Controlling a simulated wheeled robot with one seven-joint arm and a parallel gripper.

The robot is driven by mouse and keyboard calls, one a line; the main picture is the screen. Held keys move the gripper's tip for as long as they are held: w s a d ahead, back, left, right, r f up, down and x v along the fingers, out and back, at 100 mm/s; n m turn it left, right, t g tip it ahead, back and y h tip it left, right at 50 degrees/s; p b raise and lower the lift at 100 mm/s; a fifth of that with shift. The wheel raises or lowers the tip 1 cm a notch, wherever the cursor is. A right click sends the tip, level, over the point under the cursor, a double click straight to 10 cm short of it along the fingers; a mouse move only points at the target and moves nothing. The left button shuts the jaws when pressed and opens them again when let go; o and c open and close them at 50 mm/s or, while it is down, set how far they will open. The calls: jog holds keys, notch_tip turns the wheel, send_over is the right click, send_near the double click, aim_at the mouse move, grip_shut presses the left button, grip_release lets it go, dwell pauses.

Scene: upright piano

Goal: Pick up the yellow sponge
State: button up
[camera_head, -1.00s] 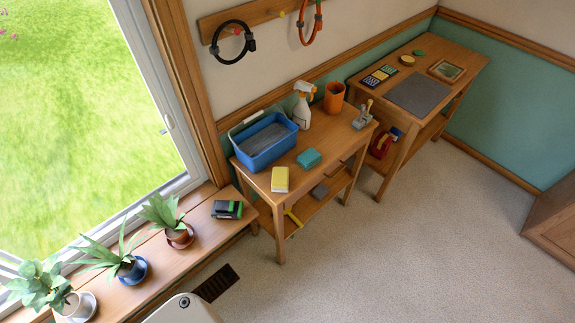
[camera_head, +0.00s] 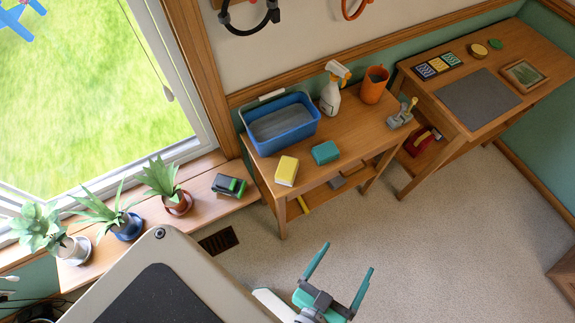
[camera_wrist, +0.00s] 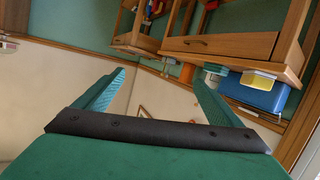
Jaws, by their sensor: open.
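The yellow sponge (camera_head: 286,170) lies flat on the front left corner of the wooden table, in front of the blue tub (camera_head: 281,128). In the wrist view the sponge (camera_wrist: 257,79) shows small at the table edge, beside the blue tub (camera_wrist: 250,92). My gripper (camera_head: 344,269) is in the lower middle of the head view, over the carpet in front of the table. It is open and empty, its two teal fingers spread wide and clearly apart from the sponge. In the wrist view its fingers (camera_wrist: 160,88) frame only wall and furniture.
A teal sponge (camera_head: 325,152) lies to the right of the yellow one. A spray bottle (camera_head: 331,92), an orange cup (camera_head: 374,85) and a grey metal tool (camera_head: 402,114) stand farther right. A window-sill shelf (camera_head: 210,195) with potted plants is at left. Carpet in front is clear.

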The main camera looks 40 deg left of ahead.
jog(key=w+d+r+h, duration=0.2)
jog(key=w, duration=0.9)
jog(key=w+d+r+h, duration=0.1)
jog(key=w+d+r, duration=0.1)
jog(key=w, duration=1)
jog(key=w+a+r+m+g+h, duration=0.1)
jog(key=w+a+r+m+h, duration=0.15)
jog(key=w+m, duration=0.2)
jog(key=w+a+r+m+g+h, duration=0.2)
jog(key=w+r+m, duration=0.2)
jog(key=w, duration=0.2)
jog(key=m+g+y, duration=0.6)
jog(key=m+g, duration=0.1)
jog(key=g, duration=0.4)
send_near(287, 167)
jog(key=shift+h, duration=0.35)
jog(key=f, duration=0.2)
jog(key=w+f, duration=0.1)
jog(key=f, duration=0.1)
jog(key=shift+a+f, duration=0.1)
jog(key=shift+a, duration=0.05)
jog(key=f, duration=0.4)
jog(key=d+f, duration=0.1)
jog(key=shift+s+f, duration=0.2)
jog(key=shift+f, duration=0.45)
jog(key=shift+c, duration=0.3)
jog(key=shift+w, duration=0.15)
jog(key=c, duration=1.1)
